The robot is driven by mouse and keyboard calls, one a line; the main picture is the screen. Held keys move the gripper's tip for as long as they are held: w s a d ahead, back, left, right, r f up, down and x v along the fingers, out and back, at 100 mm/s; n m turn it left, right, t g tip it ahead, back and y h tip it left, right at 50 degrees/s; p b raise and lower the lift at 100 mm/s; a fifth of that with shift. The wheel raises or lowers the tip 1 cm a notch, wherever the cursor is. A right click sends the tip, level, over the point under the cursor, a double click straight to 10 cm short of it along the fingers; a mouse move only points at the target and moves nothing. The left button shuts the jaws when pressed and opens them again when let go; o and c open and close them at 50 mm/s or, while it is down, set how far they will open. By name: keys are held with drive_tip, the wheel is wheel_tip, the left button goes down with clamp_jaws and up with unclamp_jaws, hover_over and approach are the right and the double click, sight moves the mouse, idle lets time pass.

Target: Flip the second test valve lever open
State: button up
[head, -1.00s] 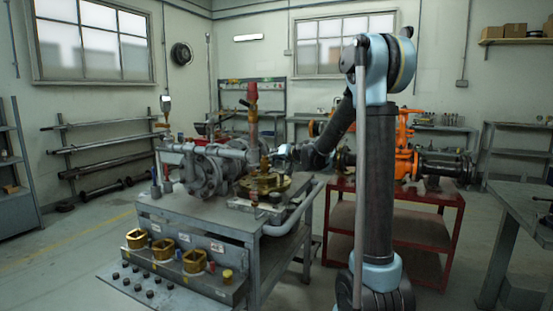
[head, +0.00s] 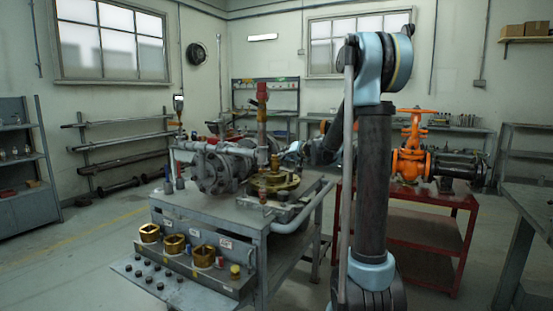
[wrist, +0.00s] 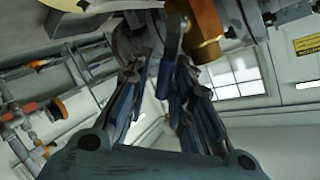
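In the wrist view my gripper (wrist: 160,75) has its two jointed fingers spread apart. A dark blue lever (wrist: 172,38) reaches down between them, and I cannot tell whether either finger touches it. A brass fitting (wrist: 204,28) is just right of the lever. In the head view my gripper (head: 294,152) is small and partly hidden beside the gold flange (head: 274,182) on the grey workbench (head: 205,205). The lever cannot be made out there, and its valve's number cannot be read.
A grey pipe assembly (head: 215,168) and a red-topped upright (head: 262,95) stand close to my gripper on the bench. A sloped front panel holds several gold sockets (head: 174,244). An orange valve (head: 410,158) sits on a red cart (head: 425,200) to the right.

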drive_tip(key=v, duration=1.6)
drive_tip(key=shift+s+d, duration=0.1)
drive_tip(key=shift+d, duration=0.05)
